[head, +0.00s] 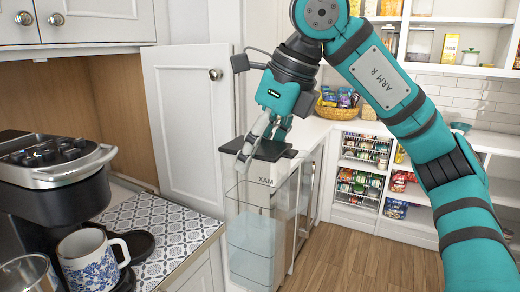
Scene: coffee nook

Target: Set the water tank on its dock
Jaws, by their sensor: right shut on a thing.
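The water tank (252,235) is a clear, tall container with a dark lid and a mirrored MAX mark, with bluish water in its lower part. My right gripper (254,150) comes down from above and is shut on the tank at its lid. The tank hangs upright beside the counter's right end, apart from the coffee machine (52,205) at the left. A black rounded piece (138,246) beside the machine may be the dock; I cannot tell. My left gripper is not in view.
A white mug with blue flowers (90,262) stands at the machine, with a metal cup (28,275) beside it. The patterned counter top (165,225) is clear to the right. Cabinet doors (190,115) stand behind, and a snack basket (338,110) sits farther back.

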